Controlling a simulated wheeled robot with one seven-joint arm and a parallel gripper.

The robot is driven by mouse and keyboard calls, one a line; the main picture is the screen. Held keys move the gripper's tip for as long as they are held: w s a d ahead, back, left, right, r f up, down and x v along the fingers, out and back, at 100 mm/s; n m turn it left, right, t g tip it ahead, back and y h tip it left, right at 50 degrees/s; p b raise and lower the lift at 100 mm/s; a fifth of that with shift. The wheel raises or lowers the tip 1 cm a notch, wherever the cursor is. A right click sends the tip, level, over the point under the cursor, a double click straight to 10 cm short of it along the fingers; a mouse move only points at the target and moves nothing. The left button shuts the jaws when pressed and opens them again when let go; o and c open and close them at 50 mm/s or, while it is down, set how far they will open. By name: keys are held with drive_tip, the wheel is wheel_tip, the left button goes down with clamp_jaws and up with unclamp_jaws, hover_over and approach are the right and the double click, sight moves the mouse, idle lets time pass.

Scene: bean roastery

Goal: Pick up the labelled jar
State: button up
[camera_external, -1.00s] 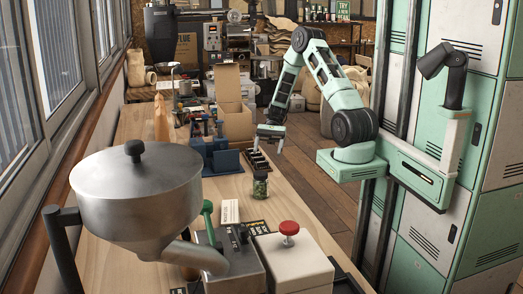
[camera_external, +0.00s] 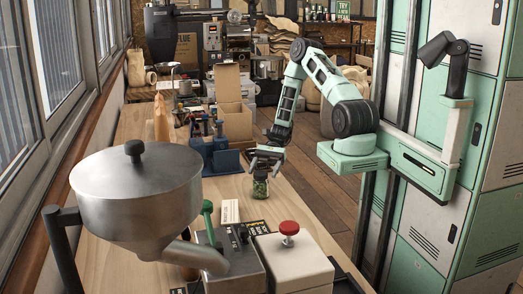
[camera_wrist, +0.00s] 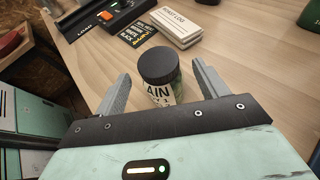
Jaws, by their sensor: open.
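The labelled jar (camera_wrist: 160,78) has a black lid and a pale label with dark letters reading "AIN" in part. It stands upright on the wooden bench and also shows in the external view (camera_external: 260,188), with green contents and its top partly covered by my gripper. My gripper (camera_wrist: 158,92) is open, with one finger on each side of the jar and gaps between. In the external view my gripper (camera_external: 264,164) is just above and around the jar's top. The jar's lower part is hidden in the wrist view by my gripper body.
A roast log pad (camera_wrist: 178,22) and a black card (camera_wrist: 145,36) lie behind the jar in the wrist view. A metal hopper (camera_external: 140,195) and a red-knobbed box (camera_external: 295,265) stand nearer the external camera.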

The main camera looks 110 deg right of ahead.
sight(259, 179)
drive_tip(key=p+x, duration=0.2)
drive_tip(key=x, duration=0.2)
drive_tip(key=shift+w+a, duration=0.2)
drive_tip(key=shift+a, duration=0.2)
drive_tip(key=shift+w+a+f, duration=0.15)
drive_tip(key=shift+w+a, duration=0.05)
drive_tip(key=c, duration=1.2)
